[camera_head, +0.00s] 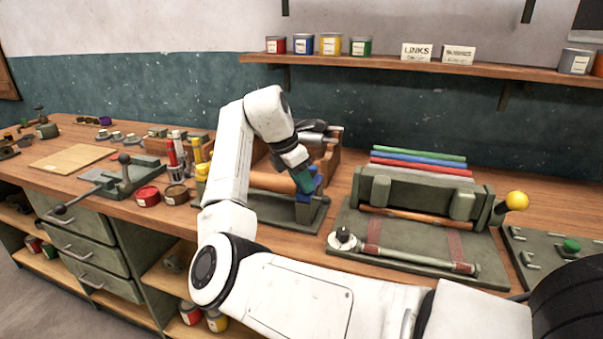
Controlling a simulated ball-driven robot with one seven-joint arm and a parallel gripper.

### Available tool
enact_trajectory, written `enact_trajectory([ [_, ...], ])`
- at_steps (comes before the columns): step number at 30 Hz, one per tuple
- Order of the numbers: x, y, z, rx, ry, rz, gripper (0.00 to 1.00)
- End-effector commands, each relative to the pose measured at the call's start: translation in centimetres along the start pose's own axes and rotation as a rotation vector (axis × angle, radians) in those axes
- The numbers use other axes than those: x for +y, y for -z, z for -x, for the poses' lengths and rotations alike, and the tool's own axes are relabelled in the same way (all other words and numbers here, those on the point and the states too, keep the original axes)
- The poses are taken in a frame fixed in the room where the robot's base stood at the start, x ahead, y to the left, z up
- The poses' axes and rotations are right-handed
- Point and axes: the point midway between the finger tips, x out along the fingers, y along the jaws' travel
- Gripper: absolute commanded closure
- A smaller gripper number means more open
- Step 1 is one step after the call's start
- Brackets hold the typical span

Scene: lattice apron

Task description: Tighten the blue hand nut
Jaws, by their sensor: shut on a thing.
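The blue hand nut (317,182) sits on a grey-green fixture (308,214) at the middle of the workbench, and only part of it shows. My gripper (305,184) reaches down to it from above and is shut on it. The fingers cover much of the nut, so its seating and any gap below it cannot be told. A wooden roller (272,181) lies beside the nut, partly behind my white arm.
A green press fixture (420,196) with a yellow-knobbed lever (517,200) stands at right. Red, white and yellow bottles (172,152) and a red tin (147,195) stand left of my arm. A shelf (420,66) with tins runs above.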

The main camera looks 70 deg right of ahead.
Motion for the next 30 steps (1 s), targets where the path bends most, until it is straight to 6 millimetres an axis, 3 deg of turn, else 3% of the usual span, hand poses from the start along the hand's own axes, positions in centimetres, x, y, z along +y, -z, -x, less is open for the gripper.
enact_trajectory([
  [14,0.02,0.03,0.0,-0.001,0.019,-0.046,0.94],
  [15,0.02,0.03,0.0,-0.001,0.019,-0.046,0.62],
  [23,0.02,0.02,0.0,-0.001,0.019,-0.046,0.38],
  [30,0.03,0.01,0.1,-0.001,0.019,-0.046,0.38],
])
